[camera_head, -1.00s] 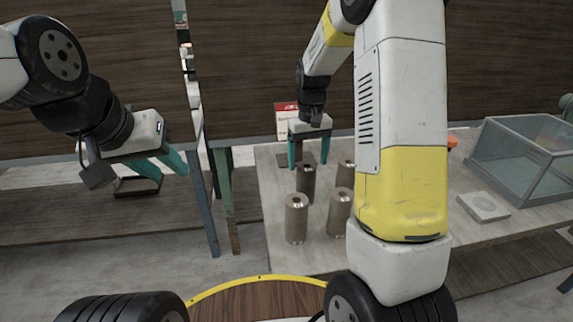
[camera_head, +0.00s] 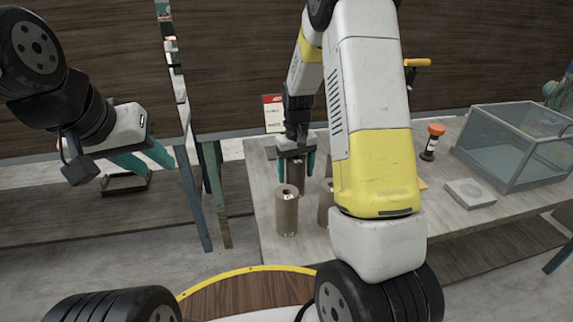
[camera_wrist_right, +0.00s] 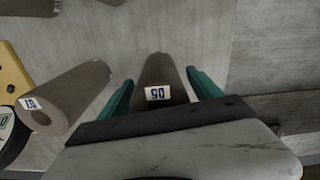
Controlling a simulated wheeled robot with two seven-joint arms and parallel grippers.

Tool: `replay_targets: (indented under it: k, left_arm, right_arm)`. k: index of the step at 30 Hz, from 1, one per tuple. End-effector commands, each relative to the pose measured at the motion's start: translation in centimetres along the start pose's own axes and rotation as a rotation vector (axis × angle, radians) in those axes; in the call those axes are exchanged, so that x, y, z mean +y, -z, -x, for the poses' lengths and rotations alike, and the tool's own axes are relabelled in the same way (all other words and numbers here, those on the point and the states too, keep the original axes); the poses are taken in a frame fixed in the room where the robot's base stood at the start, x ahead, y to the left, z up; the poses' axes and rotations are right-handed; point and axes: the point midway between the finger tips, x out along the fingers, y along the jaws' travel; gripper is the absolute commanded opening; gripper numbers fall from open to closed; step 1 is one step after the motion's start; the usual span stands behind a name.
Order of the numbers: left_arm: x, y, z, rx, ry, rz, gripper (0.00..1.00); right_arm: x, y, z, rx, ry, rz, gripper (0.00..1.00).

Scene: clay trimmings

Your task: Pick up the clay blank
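Several brown-grey clay blanks, upright cylinders with a hole in the top, stand on the right-hand table. The front blank (camera_head: 287,214) is clear of my grippers; another blank (camera_head: 325,204) is partly hidden by my right arm. My right gripper (camera_head: 296,169) is open around a blank farther back (camera_head: 298,176). In the right wrist view this blank (camera_wrist_right: 161,72), with a label that seems to read 05, lies between the teal fingers; contact cannot be told. A neighbouring blank (camera_wrist_right: 72,97) lies to its left. My left gripper (camera_head: 143,160) is open and empty, away at the left.
A glass-sided case (camera_head: 515,150) and a pale square block (camera_head: 470,193) stand on the table's right. An orange-capped bottle (camera_head: 432,143) stands behind my right arm. A red-and-white card (camera_head: 273,114) stands at the back. Bare tabletop (camera_head: 445,217) lies front right.

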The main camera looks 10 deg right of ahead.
Motion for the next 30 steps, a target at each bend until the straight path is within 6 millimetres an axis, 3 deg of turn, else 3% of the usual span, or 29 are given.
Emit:
replay_targets:
  k: [1,9,11,23,30]
  left_arm:
    - [0.0,0.0,0.0,0.0,0.0,0.0,0.36]
    - [0.0,0.0,0.0,0.0,0.0,0.0,0.36]
    - [0.0,0.0,0.0,0.0,0.0,0.0,0.36]
    - [0.0,0.0,0.0,0.0,0.0,0.0,0.36]
    - [0.0,0.0,0.0,0.0,0.0,0.0,0.36]
  right_arm:
    - [0.0,0.0,0.0,0.0,0.0,0.0,0.62]
    - [0.0,0.0,0.0,0.0,0.0,0.0,0.09]
    - [0.0,0.0,0.0,0.0,0.0,0.0,0.0]
    - [0.0,0.1,0.8,0.005,0.0,0.0,0.0]
    - [0.0,0.2,5.0,0.008,-0.001,0.001,0.0]
